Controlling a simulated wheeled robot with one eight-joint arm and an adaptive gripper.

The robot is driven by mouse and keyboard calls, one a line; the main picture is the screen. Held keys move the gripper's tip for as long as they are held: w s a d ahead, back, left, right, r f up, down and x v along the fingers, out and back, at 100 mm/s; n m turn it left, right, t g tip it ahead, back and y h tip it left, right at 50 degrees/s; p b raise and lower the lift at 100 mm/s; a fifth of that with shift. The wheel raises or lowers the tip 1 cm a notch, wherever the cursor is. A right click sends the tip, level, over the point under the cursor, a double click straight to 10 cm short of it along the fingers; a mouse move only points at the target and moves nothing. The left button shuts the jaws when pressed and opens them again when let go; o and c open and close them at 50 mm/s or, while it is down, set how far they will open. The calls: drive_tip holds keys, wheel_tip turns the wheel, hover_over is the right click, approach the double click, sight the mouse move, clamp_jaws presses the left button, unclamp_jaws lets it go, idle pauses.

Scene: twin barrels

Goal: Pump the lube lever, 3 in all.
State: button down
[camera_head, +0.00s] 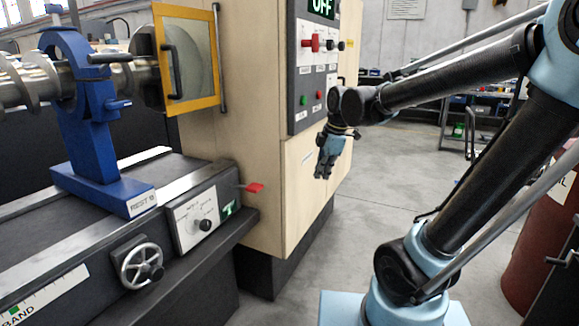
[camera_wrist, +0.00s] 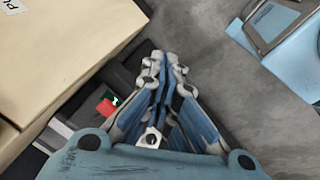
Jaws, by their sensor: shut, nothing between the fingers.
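A small lever with a red paddle end (camera_head: 254,187) sticks out from the end of the machine bed, beside the cabinet; it appears to be the lube lever. It also shows red in the wrist view (camera_wrist: 106,106), to the left of my fingers. My gripper (camera_head: 323,174) hangs in front of the cabinet's right side, pointing down, above and to the right of the lever and apart from it. In the wrist view my gripper (camera_wrist: 164,60) has its fingers together with nothing between them. No lever label can be read.
The beige cabinet (camera_head: 262,110) with its control panel (camera_head: 312,75) stands close behind the lever. A dial plate (camera_head: 194,222) and a handwheel (camera_head: 140,265) are on the bed's front. Grey floor (camera_head: 390,180) is open right of the cabinet.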

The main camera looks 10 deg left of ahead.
drive_tip(key=s+d+f+m+h, duration=0.1)
drive_tip(key=s+d+f+m, duration=0.5)
drive_tip(key=d+m, duration=0.4)
drive_tip(key=s+d+f+m+h, duration=0.1)
drive_tip(key=s+d+f+m, duration=0.4)
drive_tip(key=s+d+m, duration=0.4)
drive_tip(key=shift+s+d+f+m, duration=0.15)
drive_tip(key=shift+d+f+m, duration=0.25)
drive_tip(key=shift+d+m, duration=0.8)
